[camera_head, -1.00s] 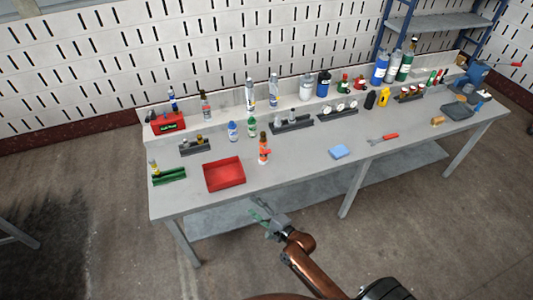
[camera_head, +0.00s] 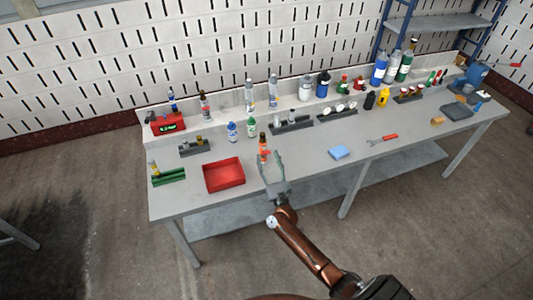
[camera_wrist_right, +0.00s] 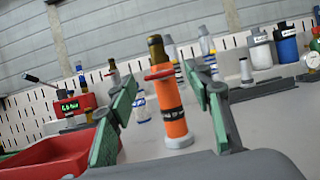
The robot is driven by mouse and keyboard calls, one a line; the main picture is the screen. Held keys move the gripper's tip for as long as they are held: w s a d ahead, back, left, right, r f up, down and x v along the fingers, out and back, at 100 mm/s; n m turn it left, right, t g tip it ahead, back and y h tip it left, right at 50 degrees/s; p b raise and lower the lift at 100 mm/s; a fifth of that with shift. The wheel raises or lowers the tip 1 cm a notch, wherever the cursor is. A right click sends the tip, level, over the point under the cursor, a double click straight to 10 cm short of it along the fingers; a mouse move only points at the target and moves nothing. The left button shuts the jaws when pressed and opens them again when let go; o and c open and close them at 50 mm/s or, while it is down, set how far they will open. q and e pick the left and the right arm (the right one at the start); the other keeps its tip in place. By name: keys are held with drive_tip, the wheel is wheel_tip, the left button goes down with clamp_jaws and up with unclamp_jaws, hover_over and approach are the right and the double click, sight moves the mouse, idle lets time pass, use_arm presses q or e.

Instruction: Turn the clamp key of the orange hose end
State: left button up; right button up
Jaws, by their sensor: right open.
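The orange hose end (camera_head: 263,149) stands upright on the workbench, right of the red tray. In the right wrist view it is an orange cylinder (camera_wrist_right: 172,115) with a black band, a pale base and a brown top. Its red clamp key (camera_wrist_right: 159,73) sticks out near the top, toward the left; it is small in the head view. My right gripper (camera_head: 268,158) is open, its green-padded fingers on either side of the hose end in the wrist view (camera_wrist_right: 165,103), apart from it. My left gripper is not in view.
The red tray (camera_head: 242,174) is close on the left. Behind stand small bottles (camera_head: 232,131) and a dark rack (camera_head: 290,125). A blue sponge (camera_head: 339,152) and a red-handled wrench (camera_head: 383,139) lie to the right.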

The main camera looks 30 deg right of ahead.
sight(266, 152)
drive_tip(key=shift+x, duration=1.45)
drive_tip(key=shift+c, duration=0.2)
drive_tip(key=c, duration=1.1)
